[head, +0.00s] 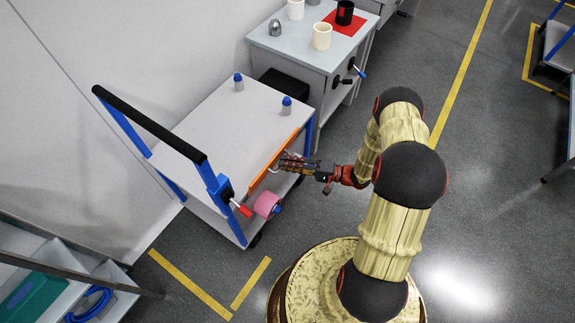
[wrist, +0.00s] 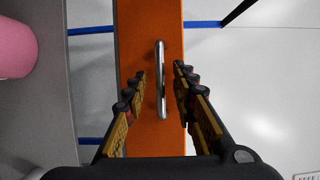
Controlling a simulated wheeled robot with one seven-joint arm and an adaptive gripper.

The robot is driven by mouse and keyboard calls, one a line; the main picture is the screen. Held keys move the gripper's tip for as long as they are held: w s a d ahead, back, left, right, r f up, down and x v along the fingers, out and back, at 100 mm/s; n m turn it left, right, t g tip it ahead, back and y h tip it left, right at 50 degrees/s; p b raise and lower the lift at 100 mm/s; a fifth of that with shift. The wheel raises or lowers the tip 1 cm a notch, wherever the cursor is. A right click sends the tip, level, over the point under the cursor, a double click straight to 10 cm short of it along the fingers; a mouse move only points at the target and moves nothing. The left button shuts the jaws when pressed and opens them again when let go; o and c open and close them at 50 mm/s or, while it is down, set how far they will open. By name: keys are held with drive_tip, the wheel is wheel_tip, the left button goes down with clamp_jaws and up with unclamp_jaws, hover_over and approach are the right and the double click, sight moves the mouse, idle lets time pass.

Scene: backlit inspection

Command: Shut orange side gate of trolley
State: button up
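The trolley (head: 205,135) has a pale top deck, blue posts and a black push bar. Its orange side gate (head: 262,165) is along the side facing me, below the edge of the deck; I cannot tell how far ajar it is. In the wrist view the orange gate (wrist: 135,45) runs up the middle of the picture, with a metal bar handle (wrist: 161,85) on it. My gripper (head: 285,163) is at the gate. In the wrist view my gripper (wrist: 160,76) is open, one finger on each side of the handle, with gaps visible.
A pink roll (head: 267,204) and a red-handled lever (head: 243,209) are at the trolley's near corner. Two blue-topped pegs (head: 238,82) stand on the deck. A grey cabinet (head: 300,57) with cups is beyond the trolley.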

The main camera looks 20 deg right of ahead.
clamp_jaws()
idle(0.9)
